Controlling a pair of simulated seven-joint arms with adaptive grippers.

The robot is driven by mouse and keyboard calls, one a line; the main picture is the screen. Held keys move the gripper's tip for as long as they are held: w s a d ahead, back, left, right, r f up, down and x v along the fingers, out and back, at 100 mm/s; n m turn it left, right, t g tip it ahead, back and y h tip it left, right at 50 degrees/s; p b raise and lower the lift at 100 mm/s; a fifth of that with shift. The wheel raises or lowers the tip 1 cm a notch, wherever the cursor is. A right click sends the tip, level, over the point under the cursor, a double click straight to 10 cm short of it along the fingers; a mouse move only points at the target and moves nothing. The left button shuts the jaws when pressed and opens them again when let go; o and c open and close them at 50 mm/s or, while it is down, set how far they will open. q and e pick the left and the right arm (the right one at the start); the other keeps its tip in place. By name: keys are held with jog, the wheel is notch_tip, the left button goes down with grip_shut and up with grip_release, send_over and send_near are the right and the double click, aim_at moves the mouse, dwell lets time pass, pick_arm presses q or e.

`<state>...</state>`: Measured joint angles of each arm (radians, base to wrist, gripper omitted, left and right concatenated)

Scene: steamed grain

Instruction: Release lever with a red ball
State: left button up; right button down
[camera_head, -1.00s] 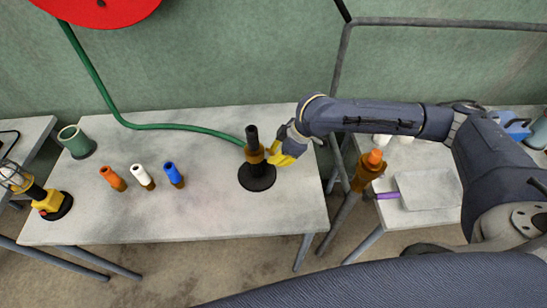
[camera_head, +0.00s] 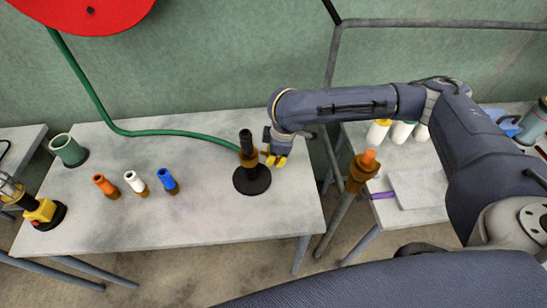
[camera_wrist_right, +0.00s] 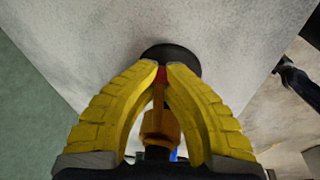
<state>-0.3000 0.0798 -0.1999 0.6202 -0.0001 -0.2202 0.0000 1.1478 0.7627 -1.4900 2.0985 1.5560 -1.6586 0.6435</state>
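A valve fitting with a black upright tube (camera_head: 246,138) and a brass-coloured body (camera_head: 249,158) stands on a round black base (camera_head: 252,181) on the table. The green hose meets it from the left. My right gripper (camera_head: 274,161) is just right of the body, pointing down. In the right wrist view, its yellow fingers (camera_wrist_right: 163,67) close together at the tips around a small red ball (camera_wrist_right: 161,76). The lever runs from the ball to the brass body (camera_wrist_right: 160,122). The ball is hidden in the head view.
Orange (camera_head: 105,186), white (camera_head: 135,182) and blue (camera_head: 168,181) handled pieces stand left of the fitting. The green hose (camera_head: 150,132) crosses the table's back. The front of the table is clear.

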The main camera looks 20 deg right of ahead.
jog(key=c, duration=1.4)
grip_release()
jog(key=shift+o, duration=0.2)
jog(key=v, duration=1.2)
